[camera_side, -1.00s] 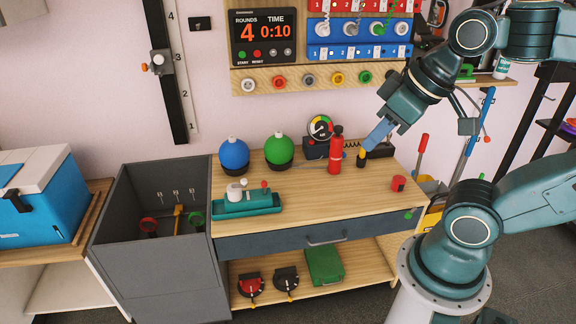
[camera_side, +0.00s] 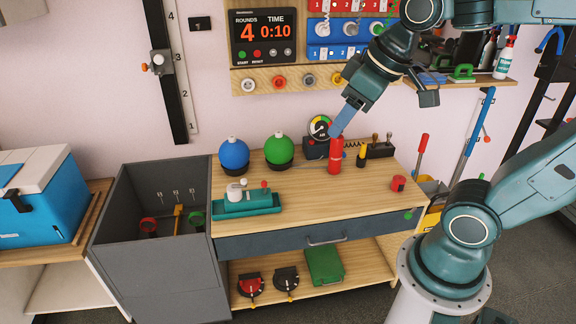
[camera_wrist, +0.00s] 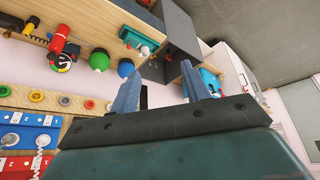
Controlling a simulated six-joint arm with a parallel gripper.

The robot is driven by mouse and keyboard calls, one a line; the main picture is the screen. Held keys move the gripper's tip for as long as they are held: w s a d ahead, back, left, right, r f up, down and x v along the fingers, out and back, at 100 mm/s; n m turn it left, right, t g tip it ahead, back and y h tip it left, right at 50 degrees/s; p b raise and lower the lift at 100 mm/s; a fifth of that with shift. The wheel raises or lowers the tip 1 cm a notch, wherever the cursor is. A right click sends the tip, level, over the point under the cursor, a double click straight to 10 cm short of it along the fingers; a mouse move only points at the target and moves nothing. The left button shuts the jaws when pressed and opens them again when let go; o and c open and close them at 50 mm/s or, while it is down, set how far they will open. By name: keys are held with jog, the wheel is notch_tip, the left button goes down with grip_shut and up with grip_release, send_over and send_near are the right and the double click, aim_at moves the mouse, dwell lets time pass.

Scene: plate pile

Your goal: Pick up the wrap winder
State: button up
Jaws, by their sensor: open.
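What looks like the wrap winder (camera_side: 248,202), a teal base with a whitish roll and a small red knob, sits on the left part of the wooden bench top. It also shows in the wrist view (camera_wrist: 138,39), near the upper middle. My gripper (camera_side: 337,133) is open, with blue fingers pointing down, above the bench's back edge near the red bottle. It is well to the right of the winder and higher. In the wrist view my gripper's two fingers (camera_wrist: 162,72) stand apart with nothing held between them.
A red bottle (camera_side: 335,158) stands just below my fingers in the picture. A green ball (camera_side: 278,149) and a blue ball (camera_side: 233,154) sit behind the winder. A grey open bin (camera_side: 150,265) adjoins the bench on the left. The bench's front middle (camera_side: 320,205) is clear.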

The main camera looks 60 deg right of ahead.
jog(key=w+d+f+n+g+y, duration=0.1)
jog(key=w+d+f+n, duration=0.2)
jog(key=w, duration=0.8)
jog(key=w+d+f+n, duration=0.1)
jog(key=w+d+f, duration=0.3)
jog(key=w, duration=0.7)
jog(key=w+d+f, duration=0.3)
jog(key=f, duration=0.4)
jog(key=w+d+f+n+y, duration=0.1)
jog(key=w+d+f, duration=0.2)
jog(key=f, duration=0.4)
jog(key=w+d+f+n, duration=0.1)
jog(key=w+d+f, duration=0.2)
jog(key=w+f, duration=0.2)
notch_tip(320, 180, down, 2)
jog(key=shift+w+f+y, duration=0.2)
jog(key=shift+f+y, duration=0.05)
jog(key=shift+y, duration=0.05)
jog(key=shift+d+f, duration=0.1)
jog(key=x, duration=0.8)
jog(key=shift+f, duration=0.25)
